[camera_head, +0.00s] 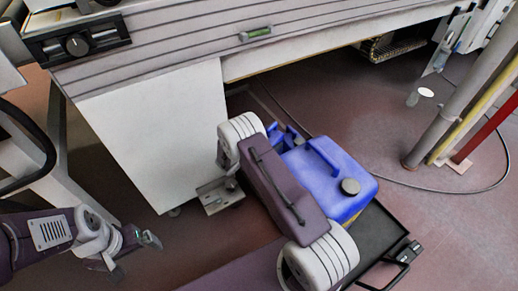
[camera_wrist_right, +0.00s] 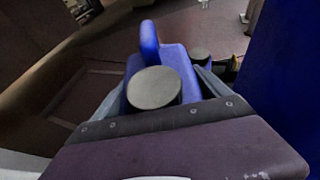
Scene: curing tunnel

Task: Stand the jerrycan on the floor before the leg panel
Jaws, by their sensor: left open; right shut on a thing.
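One blue jerrycan (camera_head: 288,138) shows in part beyond my right forearm, right of the white leg panel (camera_head: 155,135). In the right wrist view a blue jerrycan (camera_wrist_right: 173,60) with a grey cap sits between the jaws of my right gripper (camera_wrist_right: 160,95), which is shut on it. The arm hides its lower part, so I cannot tell whether it touches the floor. In the head view this gripper is hidden behind the forearm. A larger-looking blue jerrycan with a grey cap (camera_head: 350,186) stands on a black tray. My left gripper (camera_head: 135,250) is open and empty at lower left.
The black tray (camera_head: 385,236) with a handle lies at lower right. A metal foot bracket (camera_head: 222,196) juts out beside the panel. A dark cable crosses the floor. A grey post (camera_head: 440,125) stands at right. Red-brown floor (camera_head: 345,100) is open under the machine.

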